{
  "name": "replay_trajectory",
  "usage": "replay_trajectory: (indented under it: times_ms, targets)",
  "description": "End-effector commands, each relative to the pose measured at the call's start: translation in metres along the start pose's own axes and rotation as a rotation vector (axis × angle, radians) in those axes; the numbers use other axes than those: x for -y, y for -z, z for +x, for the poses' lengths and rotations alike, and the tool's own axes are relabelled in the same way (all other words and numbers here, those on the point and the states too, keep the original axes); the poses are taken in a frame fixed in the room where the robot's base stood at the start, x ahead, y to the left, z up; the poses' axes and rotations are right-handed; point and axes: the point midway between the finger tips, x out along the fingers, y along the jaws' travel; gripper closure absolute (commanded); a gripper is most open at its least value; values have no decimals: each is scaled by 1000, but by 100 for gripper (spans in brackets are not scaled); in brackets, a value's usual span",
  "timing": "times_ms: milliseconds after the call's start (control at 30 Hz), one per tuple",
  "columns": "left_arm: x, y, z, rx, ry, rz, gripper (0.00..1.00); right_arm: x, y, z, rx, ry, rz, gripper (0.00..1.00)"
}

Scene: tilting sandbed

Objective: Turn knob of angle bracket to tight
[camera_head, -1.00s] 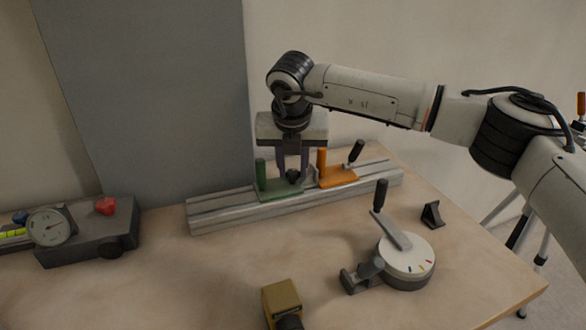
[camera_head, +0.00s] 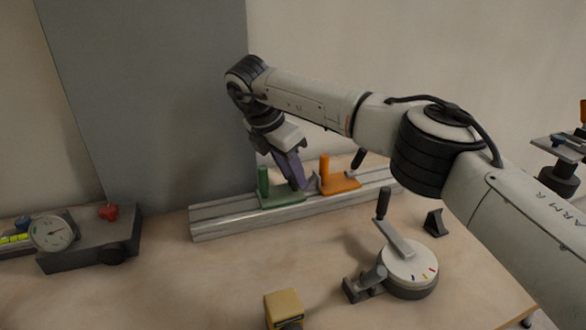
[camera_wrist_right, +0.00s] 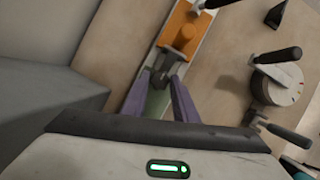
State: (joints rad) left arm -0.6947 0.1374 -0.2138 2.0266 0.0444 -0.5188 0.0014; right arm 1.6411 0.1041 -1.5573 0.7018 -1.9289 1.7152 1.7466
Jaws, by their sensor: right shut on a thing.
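The green angle bracket (camera_head: 280,199) stands on the metal rail (camera_head: 230,224), beside an orange bracket (camera_head: 340,184). It also shows in the right wrist view (camera_wrist_right: 156,103). My right gripper (camera_head: 299,184) reaches down tilted at the green bracket's right side. In the right wrist view its two purple fingers (camera_wrist_right: 163,80) are closed around the small dark knob (camera_wrist_right: 161,71) of the green bracket. The fingers hide most of the knob in the head view, and I cannot read its turn angle. My left gripper is not in view.
A round white dial clamp (camera_head: 408,262) with a black-handled lever stands in front of the rail. A yellow block (camera_head: 284,307) sits at the front. A dark box (camera_head: 90,243) with a gauge is at left. A grey panel (camera_head: 150,100) rises behind.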

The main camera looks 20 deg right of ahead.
Motion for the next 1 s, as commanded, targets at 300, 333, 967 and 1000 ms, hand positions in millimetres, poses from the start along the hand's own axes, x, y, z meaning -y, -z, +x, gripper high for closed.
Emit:
replay_trajectory:
  times_ms: [300, 333, 967, 1000]
  targets:
    - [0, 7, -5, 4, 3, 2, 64, -1, 0, -1, 0, 48, 114, 96]
    - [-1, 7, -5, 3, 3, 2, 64, -1, 0, -1, 0, 50, 119, 96]
    - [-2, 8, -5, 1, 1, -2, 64, -1, 0, 0, 0, 56, 135, 67]
    - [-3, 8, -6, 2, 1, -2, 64, -1, 0, 0, 0, 56, 135, 67]
